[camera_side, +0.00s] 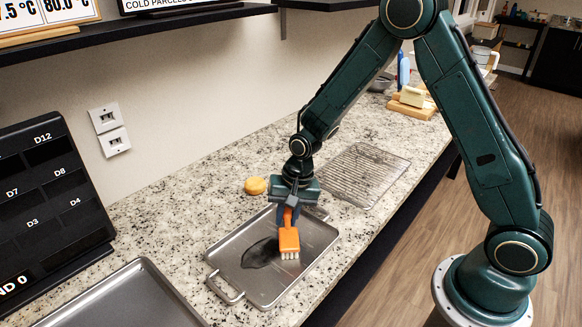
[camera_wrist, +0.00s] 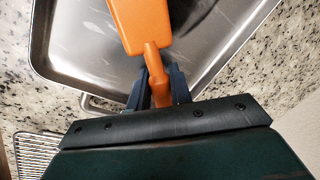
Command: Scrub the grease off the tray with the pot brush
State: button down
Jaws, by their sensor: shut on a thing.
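The tray (camera_side: 224,262) is a grey metal tray with wire handles, lying on the speckled counter. It also shows in the wrist view (camera_wrist: 80,45). A dark grease patch (camera_side: 258,253) lies on its floor, left of the brush; part of a dark patch (camera_wrist: 207,18) shows in the wrist view. The pot brush (camera_side: 289,240) is orange with pale bristles. My gripper (camera_side: 288,208) is shut on its handle, above the tray. The brush hangs bristles down, near the tray's middle; whether they touch the tray, I cannot tell. The brush head (camera_wrist: 140,22) shows in the wrist view, bristles hidden.
A wire rack (camera_side: 362,172) lies behind the tray. A round yellow thing (camera_side: 255,186) sits near the wall. Another metal tray (camera_side: 125,298) is at the lower left, beside a black labelled board (camera_side: 48,200). Boards with a pale block (camera_side: 412,98) stand farther back.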

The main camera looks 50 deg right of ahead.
aim_at(280, 233)
jog(key=shift+s, duration=1.15)
jog(key=shift+s+a, duration=0.15)
jog(key=shift+a, duration=0.85)
jog(key=shift+w+d, duration=0.1)
jog(key=shift+w, duration=1.7)
jog(key=shift+s, duration=1.85)
jog(key=shift+a, duration=0.9)
jog(key=shift+w, duration=1.8)
jog(key=shift+s, duration=1.4)
jog(key=shift+s+a, duration=0.35)
jog(key=shift+a, duration=0.45)
jog(key=shift+w, duration=1.85)
jog(key=shift+s, duration=1.85)
jog(key=shift+r, duration=4.05)
